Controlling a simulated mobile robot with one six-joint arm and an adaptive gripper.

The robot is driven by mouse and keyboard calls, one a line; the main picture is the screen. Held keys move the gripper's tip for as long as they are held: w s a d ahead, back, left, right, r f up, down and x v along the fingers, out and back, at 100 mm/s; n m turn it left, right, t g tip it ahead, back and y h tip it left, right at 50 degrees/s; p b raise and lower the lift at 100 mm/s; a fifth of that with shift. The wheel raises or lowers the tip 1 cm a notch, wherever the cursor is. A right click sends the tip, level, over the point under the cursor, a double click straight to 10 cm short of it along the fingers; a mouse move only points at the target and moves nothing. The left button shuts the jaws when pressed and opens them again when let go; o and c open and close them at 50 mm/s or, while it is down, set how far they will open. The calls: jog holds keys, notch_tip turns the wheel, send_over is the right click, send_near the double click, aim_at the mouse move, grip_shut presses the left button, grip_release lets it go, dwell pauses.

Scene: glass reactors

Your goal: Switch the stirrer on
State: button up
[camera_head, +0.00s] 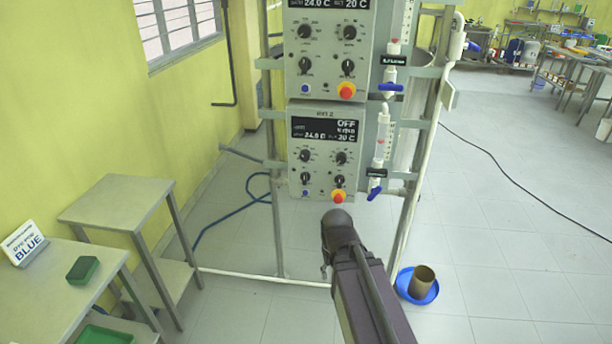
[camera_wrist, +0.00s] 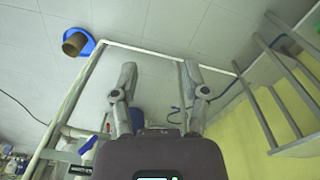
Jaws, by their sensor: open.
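The lower control box (camera_head: 290,181) is grey, on a metal frame, with a black display (camera_head: 323,130) reading OFF, 24.0 C and 20 C. Below it are several black knobs, a blue button (camera_head: 305,193) and a red-and-yellow knob (camera_head: 338,196). A similar upper control box (camera_head: 326,50) sits above; its display top is cut off. I cannot read which knob belongs to the stirrer. In the wrist view my gripper (camera_wrist: 159,72) is open and empty, its two fingers apart over the floor. In the head view my arm reaches up just below the lower box; the fingers are not distinguishable there.
Blue-handled valves (camera_head: 374,193) hang right of the boxes. A brown pot in a blue dish (camera_head: 430,294) stands on the floor at the right. Open floor lies right.

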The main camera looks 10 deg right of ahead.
aim_at(306, 171)
jog(key=w+d+f+n+t+h+b, duration=0.1)
jog(key=w+d+n+t+h+b, duration=0.25)
jog(key=w+n, duration=0.4)
jog(key=w+d+f+n+t+h+b, duration=0.1)
jog(key=w+d+n+t+h+b, duration=0.25)
jog(key=w, duration=0.65)
jog(key=w+a+r+n+t+y+b, duration=0.1)
jog(key=w+a+n+t+b, duration=0.3)
jog(key=n, duration=0.6)
jog(key=w+a+r+n+t+b, duration=0.3)
jog(key=w+a+n+t+b, duration=0.2)
jog(key=w+a+n, duration=0.3)
jog(key=w+n+t, duration=0.1)
jog(key=w+n, duration=0.1)
jog(key=n, duration=0.1)
jog(key=shift+w+y, duration=0.15)
jog(key=shift+y, duration=0.25)
jog(key=x, duration=1.3)
jog(key=shift+w, duration=0.4)
grip_shut()
